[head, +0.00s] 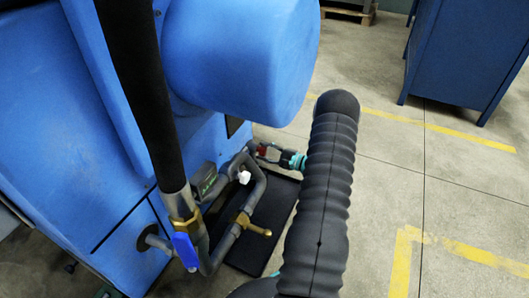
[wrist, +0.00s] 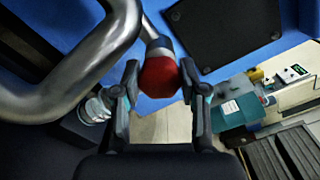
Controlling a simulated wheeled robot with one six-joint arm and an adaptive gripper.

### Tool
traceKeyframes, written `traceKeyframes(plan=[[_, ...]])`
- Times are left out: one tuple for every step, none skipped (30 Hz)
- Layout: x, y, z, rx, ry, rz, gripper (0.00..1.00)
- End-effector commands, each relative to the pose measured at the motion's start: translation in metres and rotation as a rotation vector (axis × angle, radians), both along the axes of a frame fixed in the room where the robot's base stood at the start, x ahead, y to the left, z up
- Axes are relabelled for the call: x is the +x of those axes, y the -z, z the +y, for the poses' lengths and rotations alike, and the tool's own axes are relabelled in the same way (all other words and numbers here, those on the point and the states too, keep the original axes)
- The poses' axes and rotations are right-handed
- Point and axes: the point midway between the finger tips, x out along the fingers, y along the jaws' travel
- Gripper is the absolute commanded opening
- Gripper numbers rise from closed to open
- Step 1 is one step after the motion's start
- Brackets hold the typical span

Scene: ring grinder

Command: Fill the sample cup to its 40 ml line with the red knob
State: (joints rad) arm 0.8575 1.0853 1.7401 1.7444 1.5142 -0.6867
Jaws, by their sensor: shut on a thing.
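The red knob (wrist: 158,76) sits between the two fingers of my gripper (wrist: 158,85) in the wrist view, and the fingers are shut on it. It is fixed to the end of a metal stem. In the head view the red knob (head: 262,150) shows small on the grey pipework, with my gripper (head: 285,158) at its right, partly hidden by my arm. A clear round vessel (wrist: 96,107), perhaps the sample cup, shows at the left in the wrist view, partly hidden by a finger. Its 40 ml line and fill level cannot be made out.
Thick grey pipes (head: 240,215) carry a white knob (head: 243,177), a blue lever (head: 186,250) and a brass outlet (head: 250,226). The blue machine (head: 60,130) stands close at left. A teal-labelled container (wrist: 238,110) lies right in the wrist view.

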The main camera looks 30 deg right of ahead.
Motion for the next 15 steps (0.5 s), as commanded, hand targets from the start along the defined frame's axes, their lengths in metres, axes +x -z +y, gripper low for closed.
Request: traceKeyframes(plan=[[-0.0002, 0.0001, 0.0010, 0.000, -0.003, -0.001, 0.08], [-0.0002, 0.0001, 0.0010, 0.000, -0.003, -0.001, 0.08], [-0.0003, 0.0001, 0.0010, 0.000, -0.003, -0.001, 0.52], [-0.0003, 0.0001, 0.0010, 0.001, -0.003, 0.000, 0.60], [-0.0004, 0.0001, 0.0008, 0.001, -0.002, 0.000, 0.67], [-0.0004, 0.0001, 0.0005, 0.001, -0.002, 0.000, 0.68], [-0.0005, 0.0002, 0.0004, 0.001, -0.002, 0.000, 0.68], [-0.0005, 0.0002, 0.0003, 0.001, -0.001, 0.001, 0.68], [-0.0005, 0.0002, 0.0001, 0.001, -0.001, 0.000, 0.68], [-0.0005, 0.0002, 0.0001, 0.001, -0.001, 0.000, 0.68], [-0.0006, 0.0003, 0.0000, 0.001, -0.001, 0.000, 0.68], [-0.0006, 0.0002, 0.0000, 0.001, -0.001, 0.000, 0.68], [-0.0006, 0.0003, -0.0002, 0.001, -0.001, 0.000, 0.68], [-0.0009, 0.0003, -0.0003, 0.001, 0.000, 0.001, 0.68], [-0.0017, 0.0002, -0.0010, 0.001, 0.000, 0.001, 0.68]])
